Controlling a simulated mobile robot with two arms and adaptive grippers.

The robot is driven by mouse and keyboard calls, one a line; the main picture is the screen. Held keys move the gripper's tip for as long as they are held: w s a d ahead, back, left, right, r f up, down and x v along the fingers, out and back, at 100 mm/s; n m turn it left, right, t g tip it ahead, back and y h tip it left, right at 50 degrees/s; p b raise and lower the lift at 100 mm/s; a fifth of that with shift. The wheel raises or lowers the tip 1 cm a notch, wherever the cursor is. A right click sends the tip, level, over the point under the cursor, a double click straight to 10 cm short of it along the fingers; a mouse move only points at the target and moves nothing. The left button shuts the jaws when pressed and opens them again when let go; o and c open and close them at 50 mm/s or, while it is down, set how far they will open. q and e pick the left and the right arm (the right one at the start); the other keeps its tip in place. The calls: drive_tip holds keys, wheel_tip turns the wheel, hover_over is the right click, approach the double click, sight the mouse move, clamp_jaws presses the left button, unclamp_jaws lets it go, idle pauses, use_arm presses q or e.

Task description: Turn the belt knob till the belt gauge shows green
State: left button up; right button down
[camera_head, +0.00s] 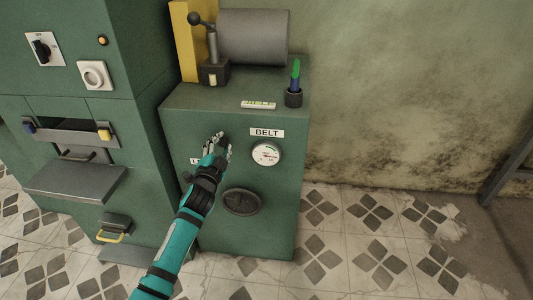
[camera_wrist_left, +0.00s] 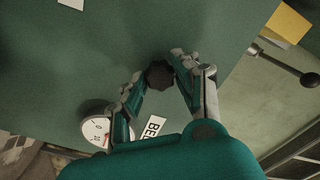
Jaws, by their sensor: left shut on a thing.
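The belt knob (camera_wrist_left: 159,74) is a small dark round knob on the green cabinet front, seen between my fingertips in the left wrist view. My left gripper (camera_head: 219,146) is shut on it, one finger on each side; it also shows in the left wrist view (camera_wrist_left: 160,76). In the head view the fingers largely hide the knob. The belt gauge (camera_head: 266,154) is a white round dial below the BELT label (camera_head: 267,132), right of my gripper. A red mark shows on its face; the exact needle reading is too small to tell. My right gripper is not in view.
A dark round handwheel (camera_head: 242,202) sits lower on the cabinet front. On the cabinet top stand a lever (camera_head: 212,45), a grey cylinder (camera_head: 253,37) and a dark cup (camera_head: 293,98) with a green-tipped item. A machine with a tray (camera_head: 75,182) is at left. Tiled floor lies right.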

use_arm(q)
drive_tip(key=shift+n, duration=1.2)
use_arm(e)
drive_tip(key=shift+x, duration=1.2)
use_arm(q)
drive_tip(key=shift+n+p, duration=0.3)
drive_tip(key=shift+p, duration=0.05)
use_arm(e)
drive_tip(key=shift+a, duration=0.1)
use_arm(q)
drive_tip(key=shift+n, duration=0.4)
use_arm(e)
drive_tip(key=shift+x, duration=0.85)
use_arm(q)
drive_tip(key=shift+n, duration=0.3)
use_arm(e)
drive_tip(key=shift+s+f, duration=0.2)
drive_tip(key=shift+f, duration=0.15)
